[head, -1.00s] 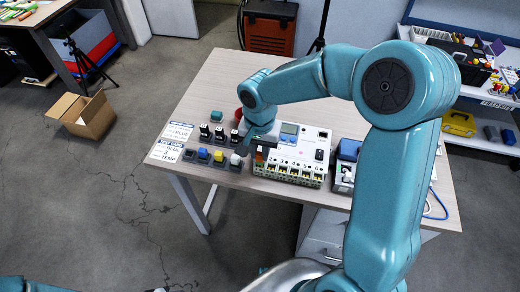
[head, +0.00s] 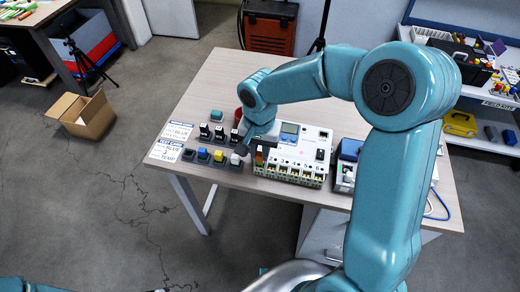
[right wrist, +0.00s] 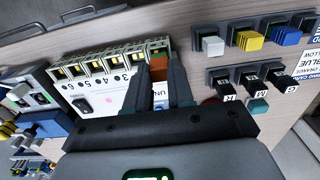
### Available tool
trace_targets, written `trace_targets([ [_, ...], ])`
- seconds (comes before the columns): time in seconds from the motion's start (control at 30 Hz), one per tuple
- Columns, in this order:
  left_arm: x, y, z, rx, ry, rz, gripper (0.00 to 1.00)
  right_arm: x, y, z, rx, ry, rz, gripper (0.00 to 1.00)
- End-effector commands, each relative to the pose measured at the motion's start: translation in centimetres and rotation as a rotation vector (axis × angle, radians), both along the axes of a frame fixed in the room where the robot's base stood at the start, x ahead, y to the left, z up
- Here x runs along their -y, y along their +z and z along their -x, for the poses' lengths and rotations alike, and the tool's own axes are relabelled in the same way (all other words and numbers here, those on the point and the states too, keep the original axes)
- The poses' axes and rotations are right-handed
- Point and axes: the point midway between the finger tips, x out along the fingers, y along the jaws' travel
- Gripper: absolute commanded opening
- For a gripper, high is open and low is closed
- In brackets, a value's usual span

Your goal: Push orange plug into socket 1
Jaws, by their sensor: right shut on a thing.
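The orange plug (head: 259,155) is held between the fingers of my right gripper (head: 264,147), at the left end of the white device (head: 312,148). In the right wrist view the plug (right wrist: 159,51) shows between the two dark fingers (right wrist: 162,62), at the end of the socket row (right wrist: 107,62) where socket 1 lies. The fingers hide part of it. I cannot tell how deep the plug sits. My left gripper is not in view.
Left of the device stand several coloured blocks in dark holders, including a yellow one (head: 219,156) and a blue one (head: 203,153), and several black labelled ones. A printed card (head: 169,141) lies at the table's left edge. A blue-topped case (head: 348,152) stands right of the device.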

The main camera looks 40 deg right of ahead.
Motion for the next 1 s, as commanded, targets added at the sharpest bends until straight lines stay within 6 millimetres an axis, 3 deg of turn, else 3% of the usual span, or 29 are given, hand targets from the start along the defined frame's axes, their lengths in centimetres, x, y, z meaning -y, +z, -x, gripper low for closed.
trace_targets([
  [1.0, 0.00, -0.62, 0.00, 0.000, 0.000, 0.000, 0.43, 0.00, -0.39, 0.04, 0.000, 0.000, 0.000, 0.00],
])
